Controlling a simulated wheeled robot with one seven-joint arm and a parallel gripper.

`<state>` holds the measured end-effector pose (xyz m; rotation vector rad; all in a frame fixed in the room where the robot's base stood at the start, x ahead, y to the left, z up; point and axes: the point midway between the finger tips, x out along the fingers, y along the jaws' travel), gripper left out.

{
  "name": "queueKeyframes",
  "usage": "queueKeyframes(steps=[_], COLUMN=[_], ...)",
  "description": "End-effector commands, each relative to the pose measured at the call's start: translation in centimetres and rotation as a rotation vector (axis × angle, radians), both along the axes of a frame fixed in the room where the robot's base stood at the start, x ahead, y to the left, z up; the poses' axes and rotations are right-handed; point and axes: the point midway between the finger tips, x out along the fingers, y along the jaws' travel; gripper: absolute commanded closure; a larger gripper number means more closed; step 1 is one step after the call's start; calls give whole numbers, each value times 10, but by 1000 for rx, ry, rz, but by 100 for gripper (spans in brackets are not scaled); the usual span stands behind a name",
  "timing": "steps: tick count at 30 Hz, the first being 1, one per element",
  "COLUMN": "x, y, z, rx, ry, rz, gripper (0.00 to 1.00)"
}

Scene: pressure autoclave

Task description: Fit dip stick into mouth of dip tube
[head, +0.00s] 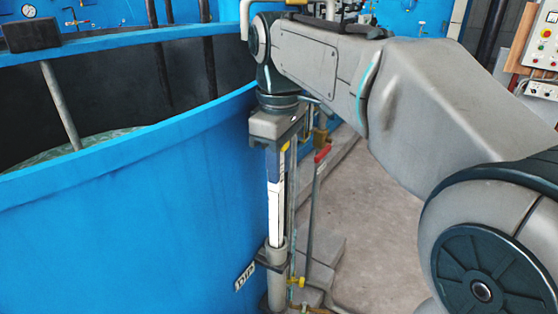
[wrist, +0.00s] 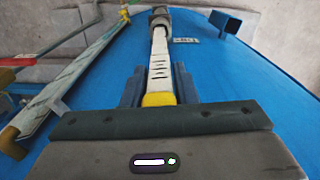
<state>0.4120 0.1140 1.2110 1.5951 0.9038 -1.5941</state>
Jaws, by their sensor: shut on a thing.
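The dip stick (head: 277,215) is a flat white strip with dark marks and hangs upright beside the blue tank wall. My gripper (head: 272,146) is shut on its top end and points down. In the wrist view the stick (wrist: 160,62) runs away from a yellow part between my fingers (wrist: 158,97). The dip tube (head: 277,291) is a grey upright pipe held by dark brackets on the tank. The stick's lower end meets the tube's mouth (head: 277,243) in line with it. How far it is inside, if at all, I cannot tell.
The large blue tank (head: 130,215) stands directly left of the stick and tube. A small "DIP" label (head: 244,276) is beside the tube. A rod with a red handle (head: 322,154) and a thin pipe stand close on the right. Open floor (head: 375,235) lies further right.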

Motion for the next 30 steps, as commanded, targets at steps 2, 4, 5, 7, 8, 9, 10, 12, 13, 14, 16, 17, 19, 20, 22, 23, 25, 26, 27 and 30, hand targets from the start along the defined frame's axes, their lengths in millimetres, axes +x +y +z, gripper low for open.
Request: queueKeyframes(steps=[2, 4, 5, 7, 8, 9, 10, 12, 13, 14, 16, 17, 19, 20, 22, 23, 25, 26, 27, 30], x=[0, 0, 0, 0, 0, 0, 0, 0, 0, 0, 0, 0, 0, 0, 0, 0, 0, 0, 0, 0], y=[0, 0, 0, 0, 0, 0, 0, 0, 0, 0, 0, 0, 0, 0, 0, 0, 0, 0, 0, 0], z=[-3, -5, -5, -7, -8, -9, -10, -11, -12, -13, -15, -15, -17, -18, -20, -20, -22, -23, -24, -26], rx=[0, 0, 0, 0, 0, 0, 0, 0, 0, 0, 0, 0, 0, 0, 0, 0, 0, 0, 0, 0], ry=[0, 0, 0, 0, 0, 0, 0, 0, 0, 0, 0, 0, 0, 0, 0, 0, 0, 0, 0, 0], rz=[0, 0, 0, 0, 0, 0, 0, 0, 0, 0, 0, 0, 0, 0, 0, 0, 0, 0, 0, 0], gripper=[100, 100, 100, 100, 100, 100, 100, 100, 100, 100, 100, 100, 100, 100, 100, 100, 100, 100, 100, 100])
